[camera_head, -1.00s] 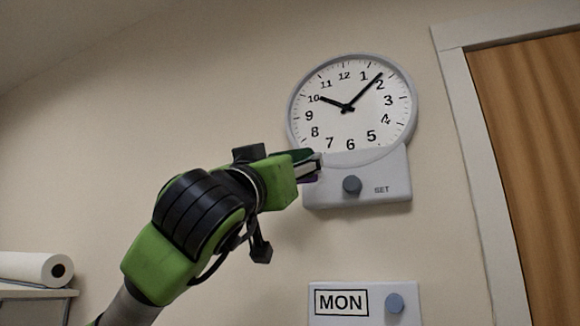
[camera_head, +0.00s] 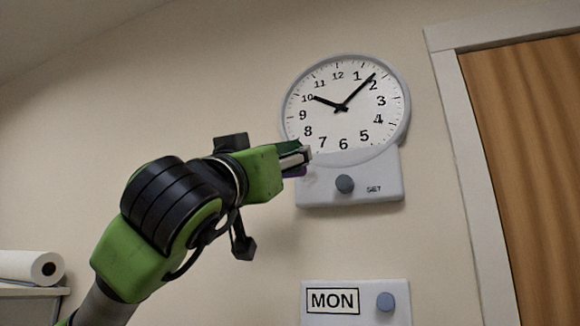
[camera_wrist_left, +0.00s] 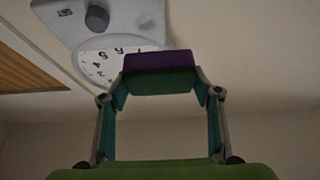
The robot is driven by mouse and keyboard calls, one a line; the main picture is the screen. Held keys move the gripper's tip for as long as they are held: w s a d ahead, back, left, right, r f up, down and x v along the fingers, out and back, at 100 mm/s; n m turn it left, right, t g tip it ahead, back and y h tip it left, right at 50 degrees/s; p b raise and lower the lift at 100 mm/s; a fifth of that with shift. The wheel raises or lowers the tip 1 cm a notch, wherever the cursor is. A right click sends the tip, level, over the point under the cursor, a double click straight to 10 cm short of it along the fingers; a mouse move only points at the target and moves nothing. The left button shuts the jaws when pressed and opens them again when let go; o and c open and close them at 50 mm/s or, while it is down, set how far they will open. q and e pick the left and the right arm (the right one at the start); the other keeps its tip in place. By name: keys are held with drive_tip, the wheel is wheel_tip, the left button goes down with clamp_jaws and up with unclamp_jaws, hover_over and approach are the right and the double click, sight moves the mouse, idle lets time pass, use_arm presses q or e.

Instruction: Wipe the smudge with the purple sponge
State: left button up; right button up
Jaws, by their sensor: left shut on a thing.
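My left gripper (camera_head: 300,157) is shut on the purple sponge (camera_wrist_left: 160,62), which has a dark green layer on the side towards the gripper. In the left wrist view the sponge covers part of the clock's edge. I cannot make out a smudge on the visible clock face. My right gripper is not in view.
The clock's base panel has a grey knob (camera_head: 344,183) marked SET. Below it is a MON panel (camera_head: 356,288) with another knob (camera_head: 385,301). A wooden door (camera_head: 530,150) is at the right. A paper roll (camera_head: 30,267) lies at the lower left. The wall between is bare.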

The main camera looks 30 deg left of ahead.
use_arm(q)
drive_tip(key=p, duration=0.2)
approach(312, 171)
drive_tip(key=shift+w+a+r, duration=0.65)
drive_tip(key=shift+a+r, duration=0.15)
drive_tip(key=shift+r, duration=0.05)
drive_tip(key=shift+w+a+r, duration=0.6)
drive_tip(key=shift+a+r, duration=0.2)
drive_tip(key=shift+w+a, duration=0.2)
drive_tip(key=shift+w, duration=0.8)
drive_tip(key=shift+w+d, duration=0.2)
drive_tip(key=shift+d, duration=0.7)
drive_tip(key=shift+w+d, duration=0.2)
drive_tip(key=shift+d, duration=0.75)
drive_tip(key=shift+a, duration=0.65)
drive_tip(key=a, duration=0.2)
drive_tip(key=shift+s+a, duration=0.35)
drive_tip(key=shift+s, duration=0.05)
